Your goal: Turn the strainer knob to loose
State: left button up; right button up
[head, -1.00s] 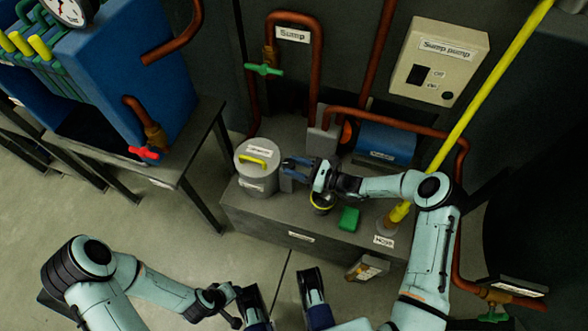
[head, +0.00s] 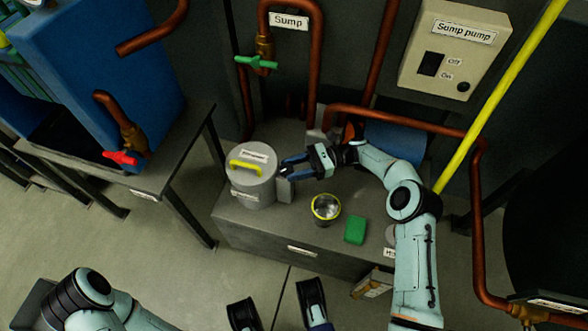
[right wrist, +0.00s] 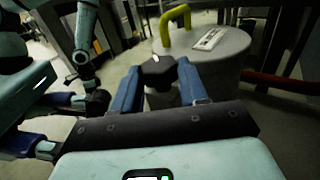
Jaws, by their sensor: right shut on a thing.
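The strainer (head: 262,183) is a grey cylinder with a labelled lid and a yellow handle (head: 246,167). It stands at the left end of the grey bench and also shows in the right wrist view (right wrist: 225,48). My right gripper (head: 284,170) is at its right side, above a small grey block. The right wrist view shows a dark, angular knob (right wrist: 158,72) between its blue fingers, which are shut on it. The fingers hide the knob in the head view. My left gripper (head: 278,308) shows only partly at the bottom edge, with its two fingers apart.
An open container with a yellow rim (head: 326,208) and a green block (head: 355,230) stand on the bench (head: 255,225) right of the strainer. Copper pipes and a green valve handle (head: 256,62) are behind. A table with a blue machine (head: 100,60) stands left.

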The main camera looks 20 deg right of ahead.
jog(key=shift+n+g, duration=0.3)
jog(key=shift+g, duration=0.1)
jog(key=o, duration=1.1)
jog(key=shift+c, duration=0.2)
jog(key=shift+r, duration=0.1)
pick_arm(q)
jog(key=w+d+r+t+p, duration=0.1)
jog(key=w+r+t+p, duration=0.2)
jog(key=w, duration=0.6)
notch_tip(320, 180, up, 3)
jog(key=shift+w+d+r+m+p, duration=0.15)
jog(key=shift+w+m+p, duration=0.15)
jog(key=shift+p, duration=0.7)
pick_arm(e)
notch_tip(320, 180, up, 20)
pick_arm(q)
jog(key=shift+t, duration=0.3)
